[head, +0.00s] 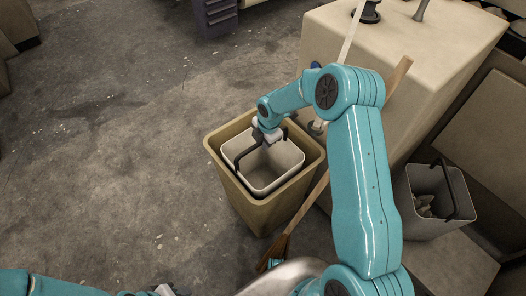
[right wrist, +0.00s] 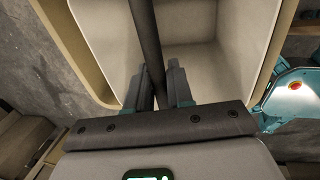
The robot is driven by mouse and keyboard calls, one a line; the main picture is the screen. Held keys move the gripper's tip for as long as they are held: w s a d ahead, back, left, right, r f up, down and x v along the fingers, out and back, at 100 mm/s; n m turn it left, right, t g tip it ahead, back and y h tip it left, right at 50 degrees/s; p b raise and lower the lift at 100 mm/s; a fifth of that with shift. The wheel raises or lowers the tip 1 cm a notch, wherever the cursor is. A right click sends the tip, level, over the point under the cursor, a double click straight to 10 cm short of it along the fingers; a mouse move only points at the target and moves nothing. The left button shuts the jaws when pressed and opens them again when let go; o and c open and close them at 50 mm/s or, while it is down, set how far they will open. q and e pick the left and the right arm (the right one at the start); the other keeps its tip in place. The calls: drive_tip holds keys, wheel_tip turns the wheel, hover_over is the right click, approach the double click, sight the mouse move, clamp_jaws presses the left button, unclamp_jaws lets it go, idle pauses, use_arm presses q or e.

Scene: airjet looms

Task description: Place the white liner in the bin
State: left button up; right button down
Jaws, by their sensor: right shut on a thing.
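The white liner (head: 278,168) is an empty open bucket with a black handle (head: 246,152). It sits upright within the mouth of the tan bin (head: 252,205), with the bin's rim around it. I cannot tell whether it rests on the bin's floor. My right gripper (head: 268,136) is above the liner and shut on its handle. In the right wrist view the dark handle bar (right wrist: 147,40) runs between the fingers (right wrist: 160,88), with the liner's pale inner walls (right wrist: 188,60) behind. My left arm shows at the lower left; its gripper (head: 165,290) is cut off by the bottom edge.
A grey bucket (head: 432,228) with a black handle and scraps inside stands at the right. A large beige cabinet (head: 420,70) stands behind my right arm. A broom (head: 290,225) leans beside the bin. The floor to the left is clear.

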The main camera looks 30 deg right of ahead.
wheel_tip(320, 180, down, 5)
drive_tip(key=shift+r+b, duration=0.1)
drive_tip(key=shift+b, duration=0.2)
drive_tip(key=shift+f, duration=0.2)
drive_tip(key=c, duration=1)
unclamp_jaws()
drive_tip(key=shift+r, duration=0.15)
